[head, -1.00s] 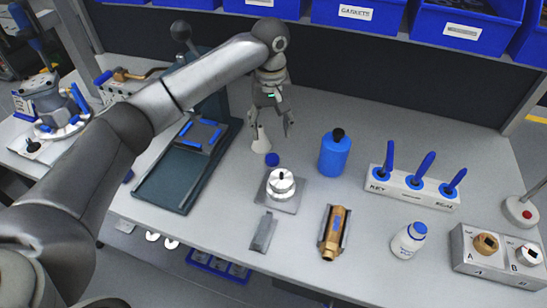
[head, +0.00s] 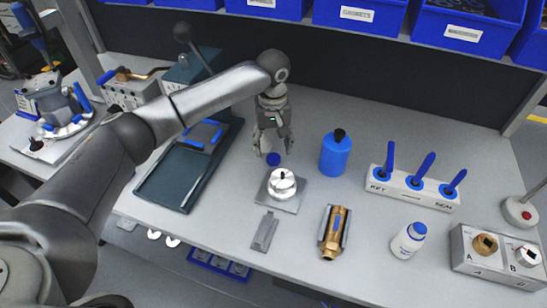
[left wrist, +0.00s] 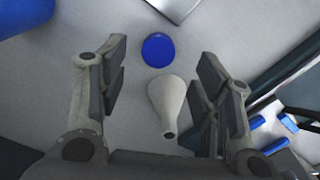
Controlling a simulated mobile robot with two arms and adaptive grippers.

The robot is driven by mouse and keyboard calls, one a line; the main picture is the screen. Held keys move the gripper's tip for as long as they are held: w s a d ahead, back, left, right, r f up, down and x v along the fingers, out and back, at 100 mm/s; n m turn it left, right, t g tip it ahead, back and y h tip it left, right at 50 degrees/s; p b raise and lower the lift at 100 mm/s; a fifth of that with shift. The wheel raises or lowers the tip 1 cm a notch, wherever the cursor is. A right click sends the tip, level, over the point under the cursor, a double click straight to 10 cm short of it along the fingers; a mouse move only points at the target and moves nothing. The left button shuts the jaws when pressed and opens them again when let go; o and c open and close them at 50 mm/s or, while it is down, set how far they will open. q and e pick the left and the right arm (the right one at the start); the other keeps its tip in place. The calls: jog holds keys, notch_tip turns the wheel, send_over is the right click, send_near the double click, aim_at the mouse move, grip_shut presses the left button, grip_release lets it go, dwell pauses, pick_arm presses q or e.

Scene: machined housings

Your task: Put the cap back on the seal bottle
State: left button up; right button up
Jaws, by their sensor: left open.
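My left gripper (head: 272,152) is open and empty, pointing down over the grey bench. In the left wrist view its fingers (left wrist: 160,85) stand apart, with a pale tapered bottle (left wrist: 168,102) between them in the picture; I cannot tell whether they touch it. The bottle's narrow tip is uncapped. A round blue cap (left wrist: 159,50) lies on the bench a little beyond the bottle. The cap also shows in the head view (head: 273,159), just below the gripper's fingertips. The bottle is mostly hidden behind the gripper in the head view. My right gripper is out of view.
A silver round part (head: 282,182) on a plate stands close in front of the cap. A blue bottle (head: 335,157) is to the right. A green tray (head: 160,190) lies left. A capped white bottle (head: 405,243) and a brass part (head: 333,235) stand nearer the front.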

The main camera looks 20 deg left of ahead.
aim_at(274, 158)
pick_arm(q)
notch_tip(274, 158, down, 5)
jog(key=shift+s+d+r+p, duration=0.15)
jog(key=shift+p, duration=0.3)
jog(key=c, duration=0.8)
jog(key=shift+c, duration=0.2)
jog(key=shift+r, duration=0.15)
